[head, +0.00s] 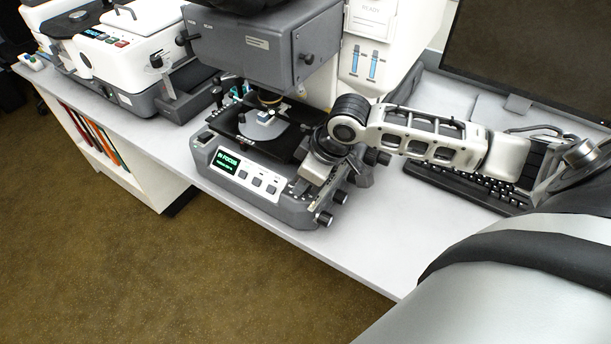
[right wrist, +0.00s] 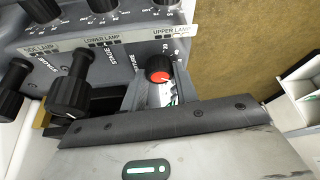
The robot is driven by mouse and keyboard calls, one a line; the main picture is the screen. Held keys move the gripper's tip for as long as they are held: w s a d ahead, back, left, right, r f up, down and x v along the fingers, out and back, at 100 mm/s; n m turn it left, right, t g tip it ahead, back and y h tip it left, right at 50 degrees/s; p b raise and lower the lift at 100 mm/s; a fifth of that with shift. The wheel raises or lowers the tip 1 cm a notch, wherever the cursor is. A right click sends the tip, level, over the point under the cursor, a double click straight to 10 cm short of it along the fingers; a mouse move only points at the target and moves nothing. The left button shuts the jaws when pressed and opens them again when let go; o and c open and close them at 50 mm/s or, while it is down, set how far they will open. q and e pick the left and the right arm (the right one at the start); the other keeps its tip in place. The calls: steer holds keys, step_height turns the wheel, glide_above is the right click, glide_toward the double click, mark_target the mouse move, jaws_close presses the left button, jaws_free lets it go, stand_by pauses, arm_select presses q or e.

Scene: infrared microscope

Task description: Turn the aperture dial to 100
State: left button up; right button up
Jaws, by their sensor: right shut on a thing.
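The grey microscope (head: 262,192) stands on the white bench in the head view, its green-lit screen (head: 227,162) reading IN FOCUS. My right gripper (head: 308,188) is at the right front of its base, largely covering the controls there. In the right wrist view, a dial with a red-orange face (right wrist: 158,70) stands between the fingers of my right gripper (right wrist: 160,88). The gripper is shut on this dial. Scale numbers show beside it, but I cannot read its exact setting. My left gripper is not in view.
Black knobs (right wrist: 72,90) beside the gripper sit close by under lamp labels. More knobs (head: 323,217) stick out at the base's right front. A keyboard (head: 465,185) and monitor (head: 540,55) are at right. Other white instruments (head: 125,45) stand at left. The bench front right is clear.

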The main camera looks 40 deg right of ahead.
steer(key=m+h, duration=0.1)
steer(key=m, duration=0.2)
steer(key=m+h, duration=0.1)
steer(key=m, duration=0.2)
steer(key=shift+a+m+t+h, duration=0.15)
steer(key=shift+m+t+h, duration=0.15)
stand_by(0.3)
steer(key=o, duration=1)
steer(key=shift+c, duration=0.2)
steer(key=shift+s+r, duration=0.1)
steer(key=shift+r, duration=0.05)
steer(key=v, duration=1.5)
steer(key=shift+r, duration=0.4)
